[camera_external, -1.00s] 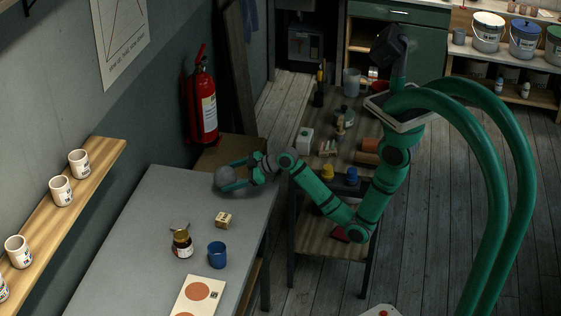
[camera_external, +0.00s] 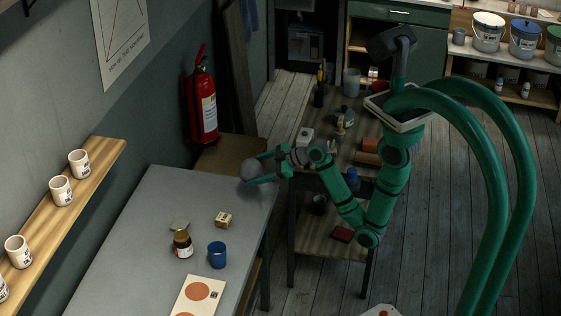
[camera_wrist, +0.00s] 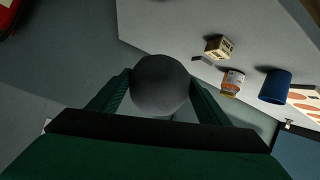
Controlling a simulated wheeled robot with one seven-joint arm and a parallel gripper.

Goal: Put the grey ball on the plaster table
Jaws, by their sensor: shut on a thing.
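The grey ball (camera_external: 250,169) is between the fingers of my gripper (camera_external: 256,171). My gripper is shut on it, with one finger on each side. In the wrist view the ball (camera_wrist: 160,84) fills the space between the green fingertips (camera_wrist: 159,90). The grey-topped table (camera_external: 140,222), which looks like the plaster table, is at the left. The ball appears at this table's far right corner. In the wrist view it overlaps the edge of the light tabletop (camera_wrist: 165,22). I cannot tell how high it is above the top.
On the grey-topped table are a small tan box (camera_external: 223,219), a dark-capped jar (camera_external: 183,243), a blue cup (camera_external: 217,255) and a sheet with orange circles (camera_external: 200,296). A cluttered wooden bench (camera_external: 330,240) stands to the right. A fire extinguisher (camera_external: 203,100) hangs behind.

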